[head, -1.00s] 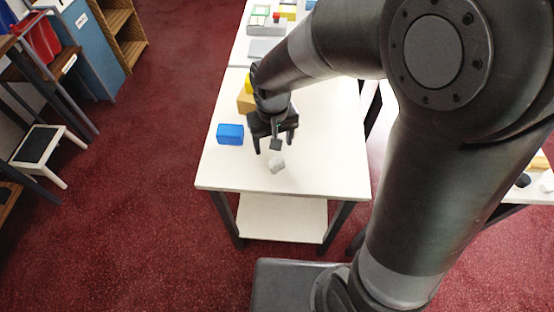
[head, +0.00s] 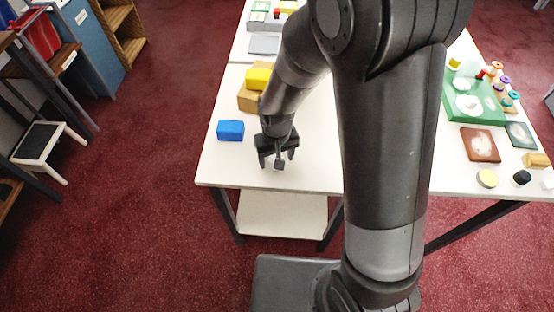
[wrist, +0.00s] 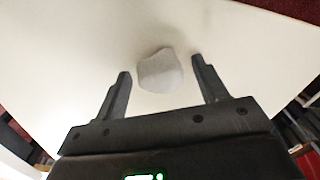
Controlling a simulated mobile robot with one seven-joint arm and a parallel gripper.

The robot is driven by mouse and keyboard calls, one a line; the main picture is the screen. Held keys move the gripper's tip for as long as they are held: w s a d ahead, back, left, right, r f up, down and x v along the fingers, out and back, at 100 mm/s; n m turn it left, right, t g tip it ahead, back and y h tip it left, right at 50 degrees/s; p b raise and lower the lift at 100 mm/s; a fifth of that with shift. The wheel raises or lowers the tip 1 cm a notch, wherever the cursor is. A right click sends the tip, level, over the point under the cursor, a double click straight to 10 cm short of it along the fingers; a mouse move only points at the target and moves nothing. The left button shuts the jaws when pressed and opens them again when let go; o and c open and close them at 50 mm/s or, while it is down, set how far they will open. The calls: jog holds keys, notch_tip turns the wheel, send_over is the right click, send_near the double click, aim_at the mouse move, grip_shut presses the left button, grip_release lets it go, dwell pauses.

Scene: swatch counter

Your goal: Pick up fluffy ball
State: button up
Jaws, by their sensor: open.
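A small pale grey-white lump (wrist: 160,72) lies on the white table (head: 318,165). In the wrist view it sits between my two fingertips, with a gap on each side. Its surface looks smooth and slightly angular, and I cannot tell whether it is fluffy. My gripper (head: 277,162) is open and empty, pointing down over the lump near the table's front edge. In the wrist view my gripper (wrist: 161,68) has one finger on each side of the lump. In the head view the gripper hides most of the lump.
A blue block (head: 230,130) lies left of my gripper. A yellow block (head: 258,79) sits on a tan box (head: 248,98) behind it. On the right table are a green board (head: 478,108), a brown tile (head: 480,145) and a small black object (head: 522,178). Bare tabletop surrounds the lump.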

jog(key=c, duration=1)
jog(key=shift+c, duration=0.2)
jog(key=shift+r, duration=0.15)
